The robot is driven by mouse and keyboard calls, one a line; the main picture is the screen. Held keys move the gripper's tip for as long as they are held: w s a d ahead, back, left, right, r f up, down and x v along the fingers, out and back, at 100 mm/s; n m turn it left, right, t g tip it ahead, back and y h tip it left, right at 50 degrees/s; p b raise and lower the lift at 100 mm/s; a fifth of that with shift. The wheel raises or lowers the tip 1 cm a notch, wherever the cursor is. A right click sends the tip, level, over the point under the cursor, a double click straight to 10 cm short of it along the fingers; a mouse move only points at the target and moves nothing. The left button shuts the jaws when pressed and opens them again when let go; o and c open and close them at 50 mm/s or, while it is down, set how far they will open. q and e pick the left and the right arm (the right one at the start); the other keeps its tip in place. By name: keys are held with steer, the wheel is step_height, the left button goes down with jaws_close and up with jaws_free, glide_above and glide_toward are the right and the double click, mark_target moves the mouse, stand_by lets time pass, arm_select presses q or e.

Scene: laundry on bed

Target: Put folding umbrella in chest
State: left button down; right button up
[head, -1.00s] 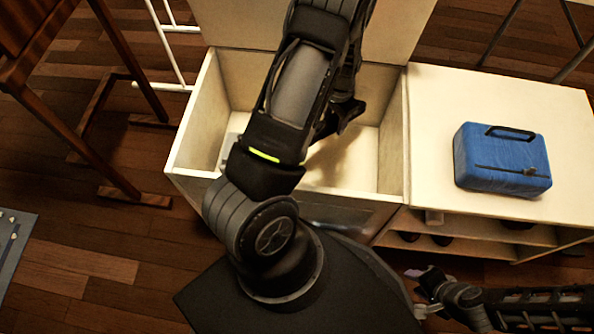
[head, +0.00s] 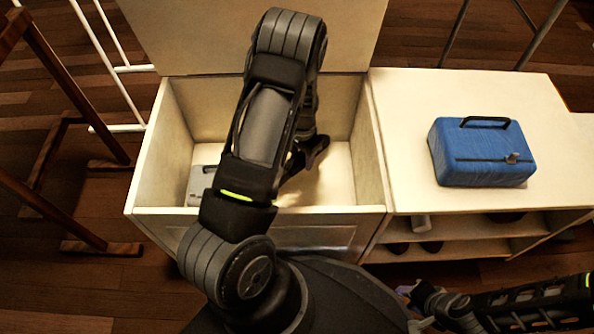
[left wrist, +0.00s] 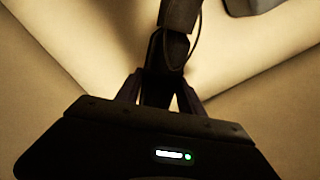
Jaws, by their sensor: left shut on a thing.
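The white chest (head: 160,150) stands open in the head view, its lid raised at the back. My left arm reaches into it, and my left gripper (head: 310,155) is inside the chest opening, partly hidden by the arm. In the left wrist view my left gripper (left wrist: 160,95) is shut on a dark, slim thing with a thin loop, which looks like the folding umbrella (left wrist: 180,15). It hangs over the pale chest interior; whether it touches the floor I cannot tell. My right gripper (head: 418,305) is at the lower right, apart from the chest; its jaws are unclear.
A grey object (head: 203,185) lies inside the chest at the left. A blue case (head: 482,150) lies on the white cabinet (head: 400,110) to the right, with shoes on the shelves below. A wooden frame (head: 65,150) and a white rack (head: 105,65) stand at the left.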

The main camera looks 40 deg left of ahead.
mark_target(302, 155)
arm_select(q)
steer(key=shift+f, duration=0.3)
steer(key=shift+f+b, duration=0.85)
steer(key=shift+f, duration=1)
steer(key=shift+f, duration=0.1)
steer(key=shift+f, duration=0.15)
steer(key=c, duration=0.7)
jaws_free()
step_height(302, 155, up, 12)
steer(key=p, duration=0.5)
steer(key=shift+r, duration=0.25)
